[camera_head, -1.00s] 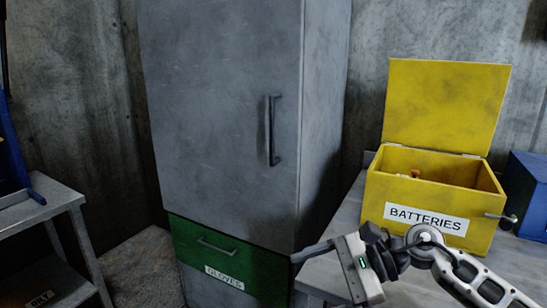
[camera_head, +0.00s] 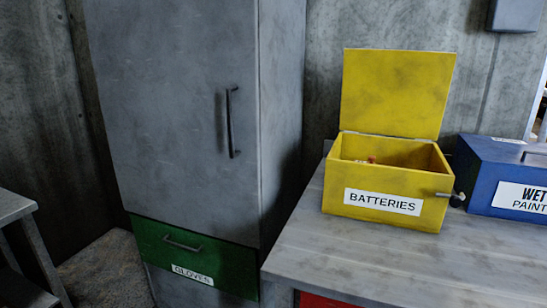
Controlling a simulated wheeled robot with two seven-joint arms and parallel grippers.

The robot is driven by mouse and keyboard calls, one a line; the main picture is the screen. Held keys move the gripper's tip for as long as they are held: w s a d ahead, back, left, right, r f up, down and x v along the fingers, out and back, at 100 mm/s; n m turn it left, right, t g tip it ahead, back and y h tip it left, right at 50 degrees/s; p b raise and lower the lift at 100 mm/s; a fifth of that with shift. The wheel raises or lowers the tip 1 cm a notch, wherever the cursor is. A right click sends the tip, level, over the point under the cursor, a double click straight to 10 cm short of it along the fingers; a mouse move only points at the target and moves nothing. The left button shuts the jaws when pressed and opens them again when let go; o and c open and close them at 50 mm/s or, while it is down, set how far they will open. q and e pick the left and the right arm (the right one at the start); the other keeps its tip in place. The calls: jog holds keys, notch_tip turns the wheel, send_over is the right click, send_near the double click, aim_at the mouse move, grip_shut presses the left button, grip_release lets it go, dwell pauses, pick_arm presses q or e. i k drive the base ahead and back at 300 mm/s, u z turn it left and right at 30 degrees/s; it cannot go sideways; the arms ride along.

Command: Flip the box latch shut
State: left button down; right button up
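A yellow box (camera_head: 337,203) labelled BATTERIES stands on the grey workbench. Its yellow lid (camera_head: 397,92) is swung up and back, so the box is open. Something small and reddish shows inside. A small metal latch (camera_head: 450,196) with a dark knob sticks out to the right at the front right corner of the box. Neither of my grippers shows in the head view now.
A blue box (camera_head: 490,180) labelled WET PAINT stands just right of the yellow box. The grey workbench top (camera_head: 400,262) is clear in front. A tall grey cabinet (camera_head: 180,110) with a green GLOVES drawer (camera_head: 215,262) stands left of the bench.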

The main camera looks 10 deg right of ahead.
aim_at(455, 201)
jog(key=u, duration=1.4)
jog(key=i, duration=1.45)
jog(key=z, duration=4.1)
